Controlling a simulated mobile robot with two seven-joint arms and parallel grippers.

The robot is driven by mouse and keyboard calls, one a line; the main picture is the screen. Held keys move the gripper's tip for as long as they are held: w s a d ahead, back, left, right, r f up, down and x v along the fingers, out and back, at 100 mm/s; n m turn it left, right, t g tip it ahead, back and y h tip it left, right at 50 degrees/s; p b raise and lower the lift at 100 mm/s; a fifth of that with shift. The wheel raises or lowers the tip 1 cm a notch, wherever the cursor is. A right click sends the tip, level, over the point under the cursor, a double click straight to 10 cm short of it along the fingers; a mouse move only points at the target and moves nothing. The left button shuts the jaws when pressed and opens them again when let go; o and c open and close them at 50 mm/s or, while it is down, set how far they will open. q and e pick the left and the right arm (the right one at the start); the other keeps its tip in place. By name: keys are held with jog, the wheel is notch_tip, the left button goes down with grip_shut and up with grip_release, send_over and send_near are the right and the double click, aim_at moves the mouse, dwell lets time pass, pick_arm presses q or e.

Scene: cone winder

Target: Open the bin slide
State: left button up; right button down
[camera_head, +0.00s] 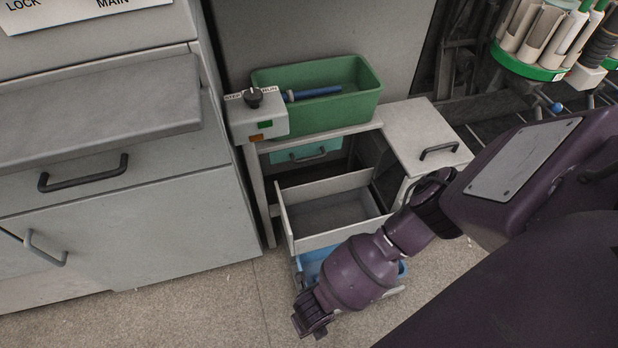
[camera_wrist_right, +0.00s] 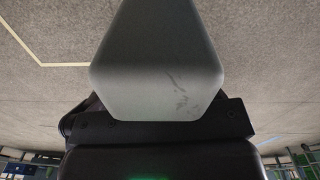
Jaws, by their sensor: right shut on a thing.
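A light blue bin (camera_head: 313,262) sits low under the small table in the head view, below an open grey drawer. A grey edge of the bin slide (camera_head: 396,290) shows at its right. My right arm crosses in front and hides most of the bin and slide. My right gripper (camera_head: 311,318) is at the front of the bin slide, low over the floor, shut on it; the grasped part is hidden. In the right wrist view a pale grey block (camera_wrist_right: 160,65) fills the upper middle; I cannot tell what it is. My left gripper is not in view.
An open grey drawer (camera_head: 288,215) stands out above the blue bin. A green bin (camera_head: 370,95) and a switch box (camera_head: 260,118) are on the table. Grey cabinets (camera_head: 150,225) stand at the left. The floor (camera_head: 215,310) in front is clear.

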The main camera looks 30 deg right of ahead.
pick_arm(q)
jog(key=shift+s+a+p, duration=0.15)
jog(key=shift+p, duration=0.2)
pick_arm(e)
jog(key=shift+s+a, duration=0.3)
jog(key=shift+s, duration=0.35)
jog(key=shift+s+a, duration=0.3)
jog(key=shift+s, duration=0.3)
jog(key=shift+s+a, duration=0.3)
jog(key=shift+s, duration=0.45)
jog(key=c, duration=1.1)
grip_release()
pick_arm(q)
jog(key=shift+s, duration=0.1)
pick_arm(e)
jog(key=shift+d, duration=0.1)
pick_arm(q)
jog(key=p, duration=0.2)
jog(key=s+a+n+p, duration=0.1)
jog(key=p, duration=0.1)
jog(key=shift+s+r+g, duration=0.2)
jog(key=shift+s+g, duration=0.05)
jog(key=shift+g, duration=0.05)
pick_arm(e)
notch_tip(320, 180, up, 11)
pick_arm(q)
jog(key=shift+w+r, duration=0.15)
pick_arm(e)
jog(key=shift+f, duration=0.1)
